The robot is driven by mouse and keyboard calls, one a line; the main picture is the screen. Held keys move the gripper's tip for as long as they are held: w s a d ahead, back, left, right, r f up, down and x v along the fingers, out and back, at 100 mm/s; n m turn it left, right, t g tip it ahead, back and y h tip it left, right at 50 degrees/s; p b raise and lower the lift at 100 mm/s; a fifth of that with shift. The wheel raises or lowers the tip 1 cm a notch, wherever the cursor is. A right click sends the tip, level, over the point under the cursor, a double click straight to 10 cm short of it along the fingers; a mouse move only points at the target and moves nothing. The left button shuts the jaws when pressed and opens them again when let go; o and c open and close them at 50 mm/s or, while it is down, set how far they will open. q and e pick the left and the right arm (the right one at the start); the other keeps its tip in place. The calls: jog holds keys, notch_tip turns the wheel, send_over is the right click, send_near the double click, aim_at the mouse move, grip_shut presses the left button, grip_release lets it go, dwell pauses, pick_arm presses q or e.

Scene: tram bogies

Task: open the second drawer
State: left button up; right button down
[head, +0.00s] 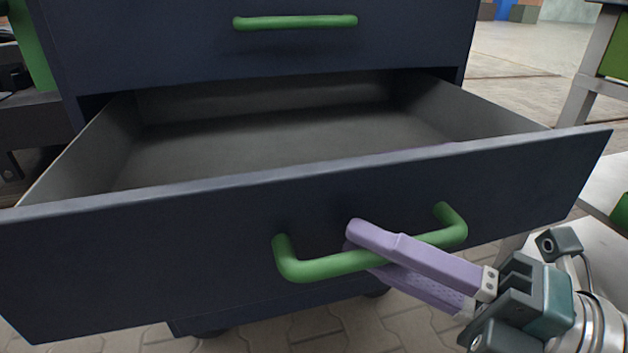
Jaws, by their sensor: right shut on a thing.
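A dark blue drawer (150,255) stands pulled out from its cabinet (200,45), and its grey inside (230,155) shows empty. A green bar handle (325,266) is on its front. My right gripper (365,245) comes in from the lower right, with its purple fingers shut on the handle, one above the bar and one below. Part of the handle is hidden behind the fingers. The drawer above is shut and has its own green handle (295,22). My left gripper is not in view.
Paved floor (405,325) shows below the drawer. A light metal frame or bench (590,85) with green parts stands at the right, close to the drawer's right corner. Dark items and a green post (32,45) are at the left.

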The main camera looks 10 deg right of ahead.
dwell(0.3)
jog(key=c, duration=0.8)
grip_release()
jog(key=v, duration=1)
jog(key=shift+p, duration=0.35)
jog(key=shift+r, duration=0.1)
